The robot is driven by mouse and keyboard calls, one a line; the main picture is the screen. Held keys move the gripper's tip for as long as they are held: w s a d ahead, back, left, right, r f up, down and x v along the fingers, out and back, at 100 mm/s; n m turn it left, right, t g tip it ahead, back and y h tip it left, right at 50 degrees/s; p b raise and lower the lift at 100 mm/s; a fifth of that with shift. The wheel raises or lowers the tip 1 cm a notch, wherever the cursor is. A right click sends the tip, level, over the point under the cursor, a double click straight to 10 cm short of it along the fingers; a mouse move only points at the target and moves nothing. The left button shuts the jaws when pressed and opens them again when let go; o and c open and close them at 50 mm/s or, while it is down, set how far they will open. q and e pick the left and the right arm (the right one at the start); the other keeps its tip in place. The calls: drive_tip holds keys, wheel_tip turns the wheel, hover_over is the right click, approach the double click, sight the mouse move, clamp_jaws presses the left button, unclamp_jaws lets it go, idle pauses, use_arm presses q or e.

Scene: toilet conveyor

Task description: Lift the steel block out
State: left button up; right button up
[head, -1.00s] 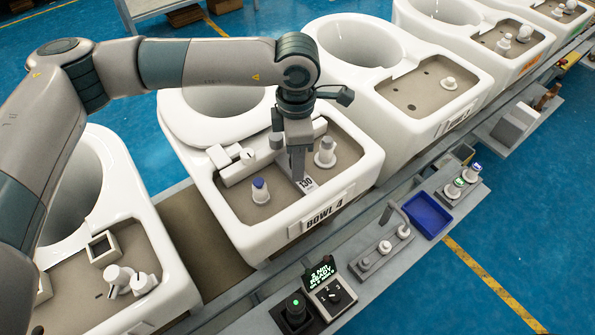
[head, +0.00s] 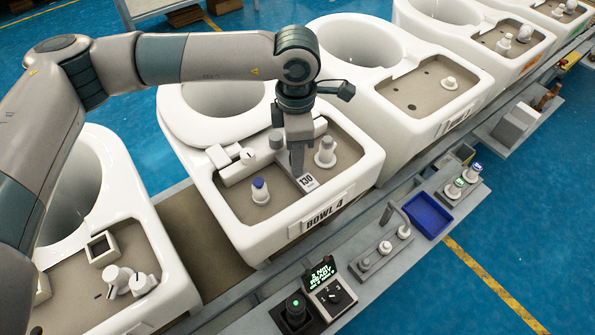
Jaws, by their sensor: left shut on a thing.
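My left gripper (head: 297,168) points down into the recessed grey deck of the toilet marked BOWL 4 (head: 325,212). It is shut on the steel block, which is mostly hidden by the grey fingers, so its outline is hard to make out. The fingertips are just behind a small white label reading 130 (head: 306,180) in the deck. I cannot tell how far the block is clear of the deck. My right gripper is not in view.
A blue-topped post (head: 260,190) stands left of the gripper and a grey-white knob (head: 325,153) close to its right. A white bar-shaped part (head: 238,165) lies behind. A blue tray (head: 428,215) and a lit display (head: 321,271) are on the front rail. Other toilets stand either side.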

use_arm(q)
drive_tip(key=shift+r, duration=0.15)
idle(0.4)
drive_tip(key=shift+s+a+b, duration=0.7)
drive_tip(key=shift+a, duration=0.3)
drive_tip(key=shift+s+a, duration=0.2)
drive_tip(key=shift+a, duration=0.05)
drive_tip(key=shift+s+a+b, duration=0.5)
drive_tip(key=shift+s, duration=0.1)
idle(0.4)
